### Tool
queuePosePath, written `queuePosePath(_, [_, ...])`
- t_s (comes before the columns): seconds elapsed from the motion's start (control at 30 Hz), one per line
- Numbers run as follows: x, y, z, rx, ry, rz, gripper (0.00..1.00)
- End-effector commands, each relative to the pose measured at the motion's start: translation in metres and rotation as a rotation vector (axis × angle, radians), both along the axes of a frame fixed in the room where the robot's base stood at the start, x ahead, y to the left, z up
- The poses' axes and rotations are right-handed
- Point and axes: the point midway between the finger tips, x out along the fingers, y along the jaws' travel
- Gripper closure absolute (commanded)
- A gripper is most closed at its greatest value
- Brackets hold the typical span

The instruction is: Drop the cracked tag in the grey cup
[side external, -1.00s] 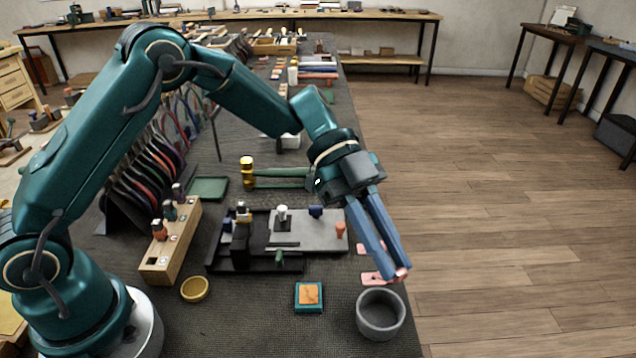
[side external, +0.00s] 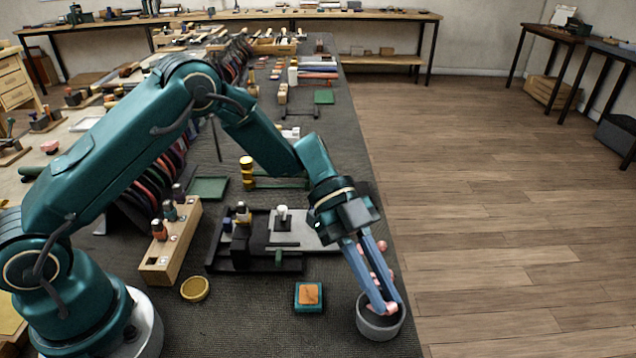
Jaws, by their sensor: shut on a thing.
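The grey cup (side external: 380,328) stands near the right edge of the dark mat. My gripper (side external: 383,308) points down, with its blue fingertips over the cup's mouth. The crack in the tag is too small to make out. Other pink pieces show beside and between the fingers, partly hidden by them.
A teal square dish with an orange pad (side external: 309,296) and a yellow bowl (side external: 195,289) lie left of the cup. A black stamping fixture (side external: 240,258) and a wooden block holding stamps (side external: 172,245) stand farther back. The mat's right edge is close to the cup.

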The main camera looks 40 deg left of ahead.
Motion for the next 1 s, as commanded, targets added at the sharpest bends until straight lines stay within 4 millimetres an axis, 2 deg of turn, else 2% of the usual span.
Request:
queuePosePath(0.27, [0.0, 0.0, -0.001, 0.0, -0.001, 0.0, 1.0])
queuePosePath(0.3, [0.0, 0.0, -0.001, 0.0, -0.001, 0.001, 0.69])
queuePosePath(0.37, [0.0, 0.0, -0.001, 0.0, -0.001, 0.001, 0.49])
queuePosePath(0.7, [0.001, 0.002, 0.001, 0.0, -0.002, 0.003, 0.49])
queuePosePath(1.0, [0.01, 0.032, 0.021, -0.001, -0.004, 0.003, 0.49])
